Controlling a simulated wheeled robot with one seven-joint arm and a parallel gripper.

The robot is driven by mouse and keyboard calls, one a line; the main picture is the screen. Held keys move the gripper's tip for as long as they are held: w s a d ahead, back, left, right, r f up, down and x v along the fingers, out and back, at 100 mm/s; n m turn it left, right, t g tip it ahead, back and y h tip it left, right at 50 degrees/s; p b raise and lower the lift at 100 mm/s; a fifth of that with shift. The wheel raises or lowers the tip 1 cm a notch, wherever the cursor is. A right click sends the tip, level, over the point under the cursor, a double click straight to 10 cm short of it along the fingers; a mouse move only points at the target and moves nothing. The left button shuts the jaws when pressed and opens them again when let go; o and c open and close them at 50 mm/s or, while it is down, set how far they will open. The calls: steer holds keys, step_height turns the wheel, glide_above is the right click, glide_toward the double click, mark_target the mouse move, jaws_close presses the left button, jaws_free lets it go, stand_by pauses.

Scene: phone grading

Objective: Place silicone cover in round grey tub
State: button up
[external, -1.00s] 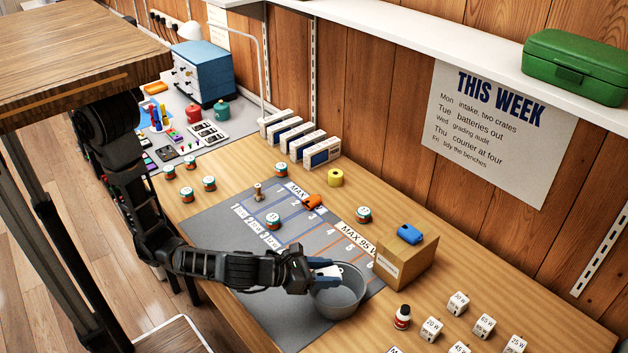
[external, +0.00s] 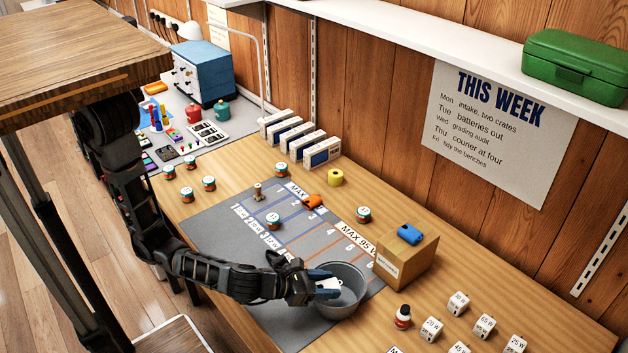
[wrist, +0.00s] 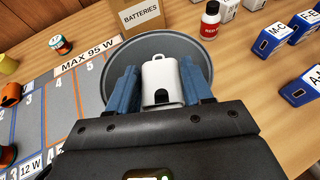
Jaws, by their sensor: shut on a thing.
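The white silicone cover (wrist: 162,84) is held between the blue fingers of my gripper (wrist: 160,78). It also shows as a small white patch in the external view (external: 329,284), where my gripper (external: 323,284) reaches over the left rim of the tub. The round grey tub (external: 352,303) stands on the front right part of the grey mat. In the wrist view the tub (wrist: 150,46) spreads around and behind the cover, with its near part hidden by my gripper. I cannot tell whether the cover touches the tub's floor.
A cardboard box (external: 407,262) labelled BATTERIES, with a blue item (external: 410,234) on top, stands close behind the tub. A red-and-white bottle (external: 402,317) and several labelled white blocks are to the right. An orange item (external: 313,201) lies on the mat (external: 215,222).

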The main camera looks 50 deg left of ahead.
steer(key=shift+f, duration=0.2)
steer(key=o, duration=1)
steer(key=shift+r, duration=0.25)
steer(key=v, duration=1.2)
steer(key=shift+r, duration=0.4)
